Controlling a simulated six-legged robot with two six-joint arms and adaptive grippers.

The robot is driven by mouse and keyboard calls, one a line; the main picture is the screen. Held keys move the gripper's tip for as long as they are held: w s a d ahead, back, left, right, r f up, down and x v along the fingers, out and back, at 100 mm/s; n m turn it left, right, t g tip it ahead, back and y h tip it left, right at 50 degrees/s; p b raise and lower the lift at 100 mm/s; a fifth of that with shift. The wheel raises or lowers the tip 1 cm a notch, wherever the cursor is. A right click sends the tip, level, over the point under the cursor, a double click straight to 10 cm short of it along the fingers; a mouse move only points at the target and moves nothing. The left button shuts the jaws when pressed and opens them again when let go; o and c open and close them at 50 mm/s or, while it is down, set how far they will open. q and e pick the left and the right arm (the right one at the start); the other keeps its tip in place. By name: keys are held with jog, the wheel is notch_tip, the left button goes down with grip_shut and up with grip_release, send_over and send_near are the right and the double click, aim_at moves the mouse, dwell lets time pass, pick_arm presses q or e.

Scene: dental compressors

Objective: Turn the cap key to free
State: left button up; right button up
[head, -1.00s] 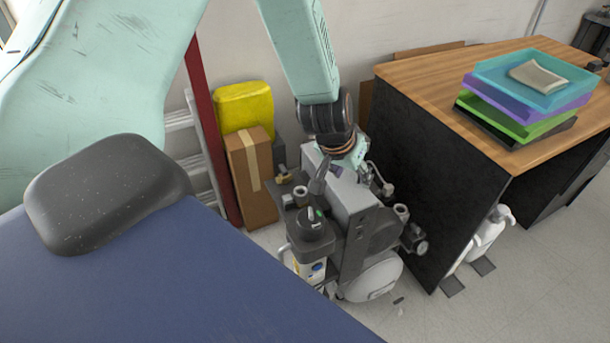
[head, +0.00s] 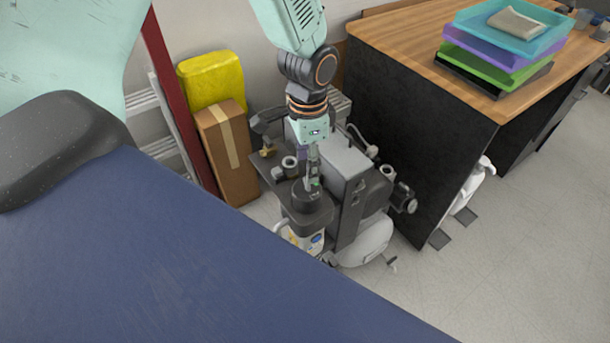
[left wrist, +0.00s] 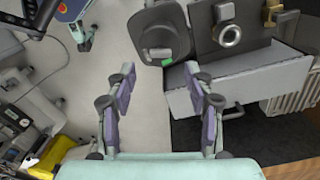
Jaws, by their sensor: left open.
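The compressor (head: 345,165) stands on the floor between the bench and the desk. At its front left is a dark round cap (head: 308,208) on a light canister with a label; the cap also shows at the top of the left wrist view (left wrist: 160,22). A small key with a green mark (left wrist: 167,62) sits at the cap's near edge in that view. My left gripper (head: 313,172) points down over the cap and partly covers the key in the head view. In the left wrist view its two fingers (left wrist: 162,76) are apart and nothing is between them. My right gripper is not in view.
A blue padded bench (head: 180,250) fills the front left. A wooden-topped desk (head: 420,130) with stacked trays (head: 505,45) stands close on the right. A cardboard box (head: 228,155) with a yellow case (head: 212,80) is behind left. Valves and pipes surround the cap.

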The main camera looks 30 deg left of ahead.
pick_arm(q)
send_over(307, 196)
jog(key=w+a, duration=0.1)
jog(key=w, duration=0.1)
jog(key=f, duration=0.4)
jog(key=shift+s+f+b, duration=0.1)
jog(key=shift+s+b, duration=0.1)
jog(key=shift+b, duration=0.1)
jog(key=shift+f, duration=0.55)
jog(key=shift+a, duration=0.1)
jog(key=shift+c, duration=0.4)
